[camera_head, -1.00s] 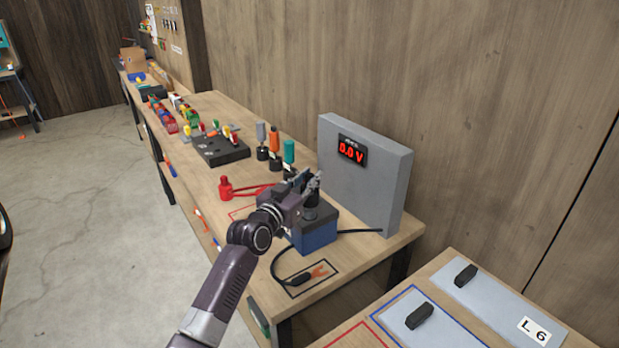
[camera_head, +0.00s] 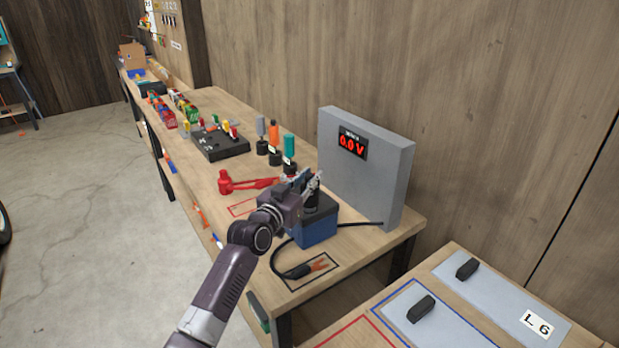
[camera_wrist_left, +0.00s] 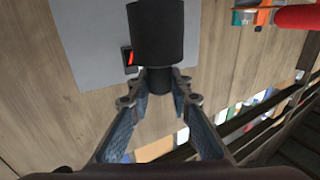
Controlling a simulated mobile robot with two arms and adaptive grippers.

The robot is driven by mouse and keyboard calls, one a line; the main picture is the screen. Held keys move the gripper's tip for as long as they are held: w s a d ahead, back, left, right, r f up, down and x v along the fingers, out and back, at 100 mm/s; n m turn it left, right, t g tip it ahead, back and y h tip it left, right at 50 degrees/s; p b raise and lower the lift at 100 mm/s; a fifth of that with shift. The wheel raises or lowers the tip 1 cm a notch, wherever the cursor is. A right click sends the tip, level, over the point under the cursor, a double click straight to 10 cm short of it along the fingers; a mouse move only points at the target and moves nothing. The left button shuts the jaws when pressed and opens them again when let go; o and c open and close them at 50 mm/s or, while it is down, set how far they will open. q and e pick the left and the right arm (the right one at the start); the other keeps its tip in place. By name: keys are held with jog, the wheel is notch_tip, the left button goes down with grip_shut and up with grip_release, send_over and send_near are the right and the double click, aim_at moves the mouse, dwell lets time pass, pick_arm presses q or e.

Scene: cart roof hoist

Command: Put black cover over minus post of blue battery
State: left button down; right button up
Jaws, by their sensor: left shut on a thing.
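The blue battery (camera_head: 314,232) stands near the front end of the bench, with a dark top. My left gripper (camera_head: 308,183) is just above it. It is shut on the narrow knob of the black cover (camera_wrist_left: 157,32), whose wide cylinder extends beyond the fingertips in the wrist view. In the head view the black cover (camera_head: 313,202) is upright, low at the battery's top. The minus post is hidden, so I cannot tell whether the cover is around it or only above it. My right gripper is not in view.
A grey panel (camera_head: 374,180) reading 0.0 V stands behind the battery. A red clamp-like piece (camera_head: 225,183) lies left of it. Several capped handles (camera_head: 274,140) stand farther back.

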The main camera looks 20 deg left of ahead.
pick_arm(q)
jog(key=shift+f+b, duration=0.75)
jog(key=shift+f, duration=0.45)
jog(key=c, duration=1.7)
grip_release()
jog(key=shift+r, duration=0.1)
jog(key=s, duration=0.4)
jog(key=s+a, duration=0.1)
jog(key=s, duration=0.3)
jog(key=s+a, duration=0.1)
jog(key=s, duration=0.3)
jog(key=shift+a, duration=0.15)
jog(key=shift+w, duration=0.1)
